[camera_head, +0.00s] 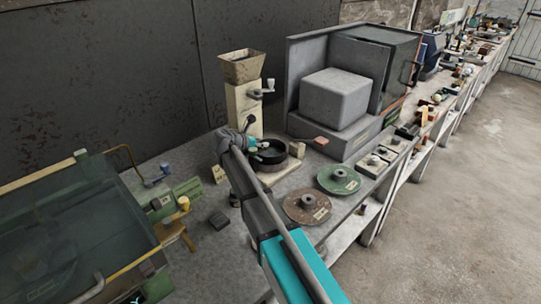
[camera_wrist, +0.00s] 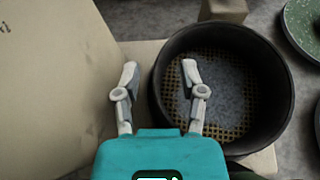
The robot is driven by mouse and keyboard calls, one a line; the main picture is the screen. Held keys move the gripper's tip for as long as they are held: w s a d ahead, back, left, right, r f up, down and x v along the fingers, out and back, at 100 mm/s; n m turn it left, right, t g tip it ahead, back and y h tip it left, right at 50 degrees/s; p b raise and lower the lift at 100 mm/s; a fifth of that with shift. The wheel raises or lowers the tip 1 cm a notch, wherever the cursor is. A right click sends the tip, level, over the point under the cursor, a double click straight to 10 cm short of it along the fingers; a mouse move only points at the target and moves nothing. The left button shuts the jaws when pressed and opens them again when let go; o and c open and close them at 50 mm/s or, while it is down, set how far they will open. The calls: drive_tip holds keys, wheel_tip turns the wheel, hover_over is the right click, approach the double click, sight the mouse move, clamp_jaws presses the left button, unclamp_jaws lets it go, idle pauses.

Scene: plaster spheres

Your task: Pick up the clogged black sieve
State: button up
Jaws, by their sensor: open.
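The black sieve (camera_wrist: 273,62) is a round, dark-walled ring with a yellowish mesh, and grey matter covers the middle of the mesh. In the wrist view it sits to the right of centre. It also shows in the head view (camera_head: 272,153) at the foot of the hopper machine. My gripper (camera_wrist: 160,75) is open and empty. One finger shows over the inside of the sieve and the other outside its left wall, so the wall shows between them. I cannot tell the height of the fingertips above the rim. In the head view my arm partly hides the sieve.
A beige hopper machine (camera_head: 243,101) stands behind the sieve. A grey block (camera_head: 337,97) in an open housing stands to the right. A green disc (camera_head: 338,180) and a brown disc (camera_head: 307,207) lie in front. A small block (camera_wrist: 224,10) sits close beside the sieve's far side.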

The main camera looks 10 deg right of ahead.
clamp_jaws()
idle(0.3)
drive_tip(key=shift+r, duration=0.2)
idle(0.4)
wheel_tip(320, 180, up, 3)
drive_tip(key=p, duration=0.3)
drive_tip(key=shift+f, duration=0.1)
drive_tip(key=s+d+r+p, duration=0.2)
drive_tip(key=s+r+p, duration=0.7)
drive_tip(key=s, duration=0.4)
drive_tip(key=shift+s+d+r+p, duration=0.25)
drive_tip(key=shift+s+r+p, duration=0.15)
drive_tip(key=shift+p, duration=0.15)
